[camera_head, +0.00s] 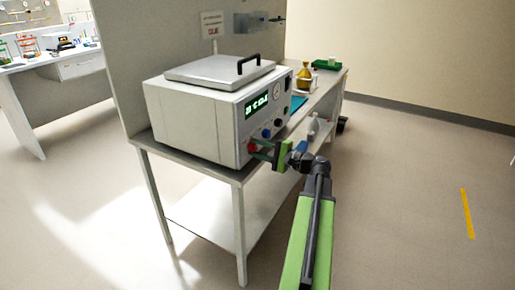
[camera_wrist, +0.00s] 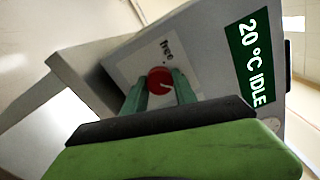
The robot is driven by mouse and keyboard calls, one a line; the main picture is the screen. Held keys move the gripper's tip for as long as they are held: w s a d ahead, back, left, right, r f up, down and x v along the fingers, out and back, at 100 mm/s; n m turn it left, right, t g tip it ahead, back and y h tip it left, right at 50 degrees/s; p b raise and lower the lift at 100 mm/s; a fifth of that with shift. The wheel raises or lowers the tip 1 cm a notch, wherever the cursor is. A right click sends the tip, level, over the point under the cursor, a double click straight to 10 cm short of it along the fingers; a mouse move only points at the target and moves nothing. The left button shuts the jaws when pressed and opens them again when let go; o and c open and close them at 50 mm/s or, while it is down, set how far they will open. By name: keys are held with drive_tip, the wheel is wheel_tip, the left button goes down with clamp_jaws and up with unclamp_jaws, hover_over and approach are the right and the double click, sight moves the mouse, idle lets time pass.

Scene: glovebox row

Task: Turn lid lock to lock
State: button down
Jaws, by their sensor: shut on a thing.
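A red knob, the lid lock (camera_wrist: 160,76), sits on the front panel of a white bench machine (camera_head: 190,117). In the wrist view a short white mark shows on the knob's face, and a label reading "free" is printed beside it. My gripper (camera_wrist: 160,86) has one green finger on each side of the knob and is shut on it. In the head view my gripper (camera_head: 261,150) reaches the panel's lower corner, where the red knob (camera_head: 251,148) is partly hidden by the fingers. The machine's lid (camera_head: 215,71), with a black handle, lies closed on top.
A green display (camera_head: 257,102) reads "20 °C IDLE" in the wrist view. A blue knob (camera_head: 266,134) and a gauge (camera_head: 276,90) are on the same panel. The floor at right is clear.

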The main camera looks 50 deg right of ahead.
drive_tip(key=c, duration=1)
unclamp_jaws()
drive_tip(key=v, duration=1.7)
drive_tip(key=shift+s, duration=0.3)
drive_tip(key=shift+f, duration=0.1)
